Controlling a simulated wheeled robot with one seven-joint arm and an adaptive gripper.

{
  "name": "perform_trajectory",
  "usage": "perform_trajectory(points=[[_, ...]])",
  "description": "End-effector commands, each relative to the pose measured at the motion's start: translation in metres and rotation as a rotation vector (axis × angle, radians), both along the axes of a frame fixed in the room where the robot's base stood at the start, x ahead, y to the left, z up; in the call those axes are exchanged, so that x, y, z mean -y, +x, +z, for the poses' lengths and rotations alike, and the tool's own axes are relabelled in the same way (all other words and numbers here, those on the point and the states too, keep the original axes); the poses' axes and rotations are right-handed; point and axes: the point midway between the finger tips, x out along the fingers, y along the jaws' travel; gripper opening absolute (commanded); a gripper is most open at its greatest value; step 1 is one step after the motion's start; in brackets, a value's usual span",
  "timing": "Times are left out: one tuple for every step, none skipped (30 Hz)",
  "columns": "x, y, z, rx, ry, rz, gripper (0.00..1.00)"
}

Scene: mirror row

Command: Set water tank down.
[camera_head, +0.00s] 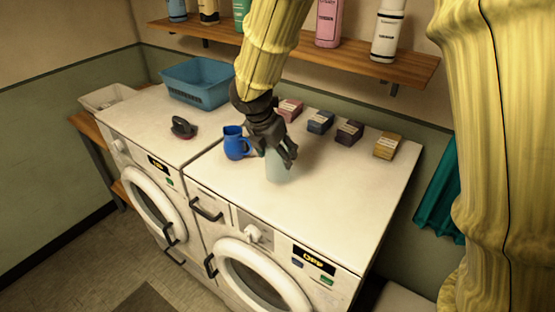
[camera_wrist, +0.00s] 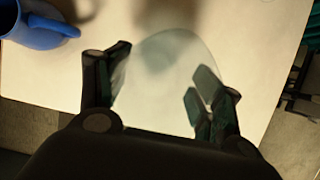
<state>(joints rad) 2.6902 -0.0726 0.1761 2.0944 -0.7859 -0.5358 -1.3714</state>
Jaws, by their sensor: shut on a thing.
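The water tank (camera_head: 277,168) is a pale, see-through container. It is upright at the white top of the right washing machine (camera_head: 335,200), near its middle. I cannot tell whether its base touches the top. My gripper (camera_head: 278,153) reaches down from above and is shut on the tank, hiding its upper part. In the wrist view the tank (camera_wrist: 165,75) shows as a clear rounded shape between the two dark fingers (camera_wrist: 160,100).
A blue jug (camera_head: 236,144) stands just left of the tank. Several small boxes (camera_head: 320,122) line the back. A dark iron-like object (camera_head: 182,128) and a blue basket (camera_head: 196,84) are on the left machine. The front right of the top is clear. A bottle shelf (camera_head: 370,62) hangs above.

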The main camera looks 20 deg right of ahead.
Motion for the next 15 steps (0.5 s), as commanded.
perform_trajectory(points=[[0.000,0.001,-0.004,-0.004,-0.003,0.001,0.31],[0.000,0.000,-0.008,-0.004,-0.003,0.001,0.31],[0.000,0.000,-0.013,-0.004,-0.003,0.001,0.31],[0.000,0.000,-0.017,-0.004,-0.002,0.000,0.31],[0.000,0.000,-0.020,-0.004,-0.003,0.001,0.31],[0.000,0.000,-0.024,-0.003,-0.002,0.001,0.31],[0.000,0.000,-0.027,-0.002,-0.002,0.001,0.31],[0.000,0.000,-0.029,-0.002,-0.001,0.000,0.31],[0.001,0.000,-0.032,-0.001,-0.001,-0.001,0.31],[0.000,0.001,-0.033,-0.001,-0.001,0.000,0.31],[0.000,0.001,-0.034,0.001,-0.001,0.000,0.31],[0.000,0.001,-0.034,0.001,-0.001,0.000,0.31],[0.000,0.001,-0.035,0.001,0.001,0.000,0.31],[0.000,0.001,-0.035,0.001,0.001,0.000,0.31],[0.000,0.001,-0.035,0.001,0.001,0.000,0.31]])
